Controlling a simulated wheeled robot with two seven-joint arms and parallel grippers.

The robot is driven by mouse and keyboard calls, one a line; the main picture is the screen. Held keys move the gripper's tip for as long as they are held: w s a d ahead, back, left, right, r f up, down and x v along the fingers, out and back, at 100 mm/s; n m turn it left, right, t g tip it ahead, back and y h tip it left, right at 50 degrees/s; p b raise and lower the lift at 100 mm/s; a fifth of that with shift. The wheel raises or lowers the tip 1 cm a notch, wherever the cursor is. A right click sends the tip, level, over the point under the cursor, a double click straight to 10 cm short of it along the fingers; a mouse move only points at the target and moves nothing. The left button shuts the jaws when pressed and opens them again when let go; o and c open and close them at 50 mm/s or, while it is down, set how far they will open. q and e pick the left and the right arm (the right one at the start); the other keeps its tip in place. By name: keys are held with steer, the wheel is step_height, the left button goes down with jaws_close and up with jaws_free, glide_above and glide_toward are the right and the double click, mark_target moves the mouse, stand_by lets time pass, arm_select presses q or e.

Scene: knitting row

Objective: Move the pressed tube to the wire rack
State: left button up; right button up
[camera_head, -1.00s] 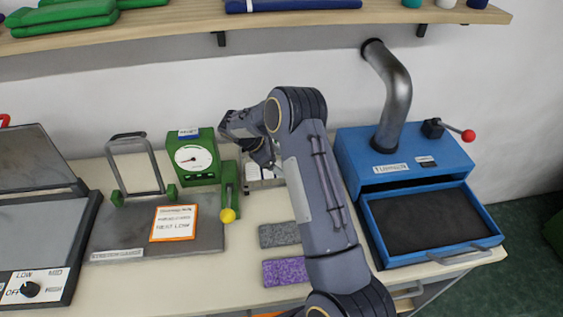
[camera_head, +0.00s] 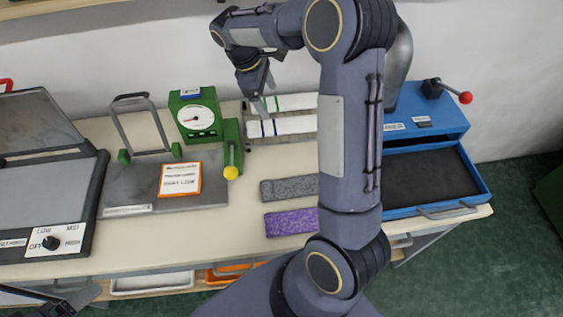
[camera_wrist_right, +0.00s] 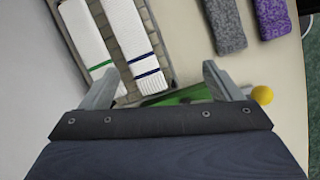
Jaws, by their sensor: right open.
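Two flat white knitted tubes lie side by side on the wire rack (camera_wrist_right: 97,32) at the back of the table. One has a green band (camera_head: 297,101) and the other a blue band (camera_head: 295,125); in the wrist view the green-banded tube (camera_wrist_right: 84,32) is left of the blue-banded one (camera_wrist_right: 130,35). My right gripper (camera_head: 264,95) is open and empty above the rack's left end. In the wrist view its fingers (camera_wrist_right: 158,82) stand apart near the end of the blue-banded tube. At the bottom left, a dark part of my left arm shows; its jaws are unclear.
The press has a flat grey plate with an orange-edged card (camera_head: 180,180), a green gauge (camera_head: 196,115) and a yellow-knobbed lever (camera_head: 231,172). Grey (camera_head: 288,188) and purple (camera_head: 288,222) swatches lie in front of the rack. A blue machine (camera_head: 428,122) with a tray stands right.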

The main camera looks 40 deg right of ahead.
steer(key=s+a+r+m+t+y, duration=0.2)
steer(key=s+a+r+m, duration=0.15)
steer(key=s, duration=0.35)
steer(key=s+a+r+m+t+y, duration=0.2)
steer(key=s+r, duration=0.2)
steer(key=s, duration=0.3)
steer(key=s+a+f+m+t+y, duration=0.1)
steer(key=s+a+m+t+y, duration=0.2)
steer(key=s+a+m, duration=0.2)
steer(key=s+a, duration=0.3)
steer(key=s, duration=0.3)
steer(key=shift+f, duration=0.35)
steer(key=shift+s, duration=0.1)
step_height(320, 180, down, 4)
steer(key=b, duration=0.4)
steer(key=shift+f, duration=0.25)
